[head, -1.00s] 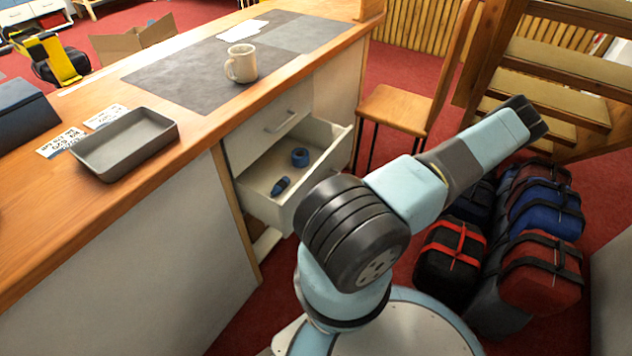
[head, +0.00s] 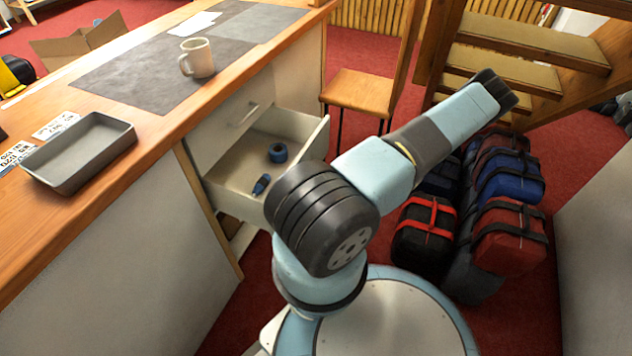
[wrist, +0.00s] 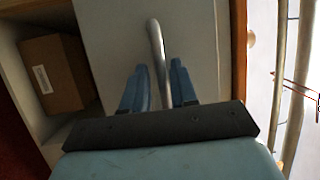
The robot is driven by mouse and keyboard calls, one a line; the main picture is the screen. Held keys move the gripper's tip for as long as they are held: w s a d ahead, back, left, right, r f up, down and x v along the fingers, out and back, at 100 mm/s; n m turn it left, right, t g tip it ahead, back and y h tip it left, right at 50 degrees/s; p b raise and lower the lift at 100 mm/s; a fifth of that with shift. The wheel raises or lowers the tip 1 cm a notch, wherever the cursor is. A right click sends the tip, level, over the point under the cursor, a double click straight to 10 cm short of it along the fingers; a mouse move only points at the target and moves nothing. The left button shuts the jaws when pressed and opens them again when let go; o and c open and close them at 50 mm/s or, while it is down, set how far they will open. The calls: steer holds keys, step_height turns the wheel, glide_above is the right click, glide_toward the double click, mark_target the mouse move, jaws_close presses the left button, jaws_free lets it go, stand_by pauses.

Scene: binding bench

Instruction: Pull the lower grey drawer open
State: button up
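The lower grey drawer (head: 222,202) stands well open under the bench in the head view, with a blue tape roll (head: 277,152) and a small dark blue item (head: 261,184) inside. My arm hides part of its front. In the wrist view, the pale drawer front (wrist: 205,45) carries a curved metal handle (wrist: 155,40). In the head view my gripper is hidden behind my arm.
The upper drawer (head: 222,134) is closed. A grey tray (head: 80,150) and a cream mug (head: 198,58) stand on the bench. A wooden chair (head: 362,92) is behind the drawer. Several bags (head: 505,235) lie right of my base. A cardboard box (wrist: 58,75) shows beside the drawer.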

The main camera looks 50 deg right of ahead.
steer(key=shift+o, duration=0.8)
steer(key=shift+a, duration=0.1)
steer(key=v, duration=1.4)
steer(key=shift+w, duration=0.15)
